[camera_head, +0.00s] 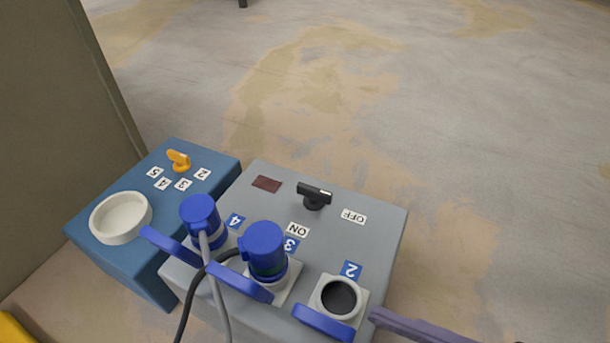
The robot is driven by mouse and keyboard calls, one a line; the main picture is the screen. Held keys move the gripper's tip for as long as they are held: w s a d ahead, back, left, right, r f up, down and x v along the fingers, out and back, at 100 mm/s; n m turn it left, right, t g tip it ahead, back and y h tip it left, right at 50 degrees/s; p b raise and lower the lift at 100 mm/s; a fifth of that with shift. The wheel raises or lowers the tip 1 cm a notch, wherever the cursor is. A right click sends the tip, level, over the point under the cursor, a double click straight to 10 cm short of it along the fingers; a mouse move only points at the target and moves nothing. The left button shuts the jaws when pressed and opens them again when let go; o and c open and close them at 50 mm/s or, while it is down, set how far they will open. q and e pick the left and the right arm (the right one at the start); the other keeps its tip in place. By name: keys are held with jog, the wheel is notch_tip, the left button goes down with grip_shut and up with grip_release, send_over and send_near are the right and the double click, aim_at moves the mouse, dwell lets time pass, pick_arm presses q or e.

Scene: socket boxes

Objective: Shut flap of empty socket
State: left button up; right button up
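The grey socket box (385,225) has a row of sockets along its near side. The empty socket (339,297), by the blue label 2, shows a dark round hole. Its blue flap (323,322) stands open on the near side of the hole. Blue plugs sit in socket 3 (264,250) and socket 4 (201,218), each with an open blue flap beside it. A purple-grey bar, seemingly part of my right gripper (420,327), enters at the bottom right, close to the right of the empty socket. Its fingers cannot be made out. My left gripper does not show.
A black switch (315,196) stands between ON and OFF labels. Cables hang from the plugs toward the bottom. A blue box (205,162) with an orange knob (179,160) and white ring (121,218) stands left. A yellow object (12,331) shows bottom left. Floor beyond is clear.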

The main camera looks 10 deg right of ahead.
aim_at(331, 323)
jog(key=b+x, duration=0.1)
jog(key=x, duration=0.3)
jog(key=shift+w+a+f, duration=0.1)
jog(key=shift+w+a, duration=0.1)
jog(key=shift+a, duration=0.05)
jog(key=shift+w+a+b, duration=0.3)
jog(key=shift+a+b, duration=0.05)
jog(key=shift+a, duration=0.05)
grip_shut()
dwell(0.9)
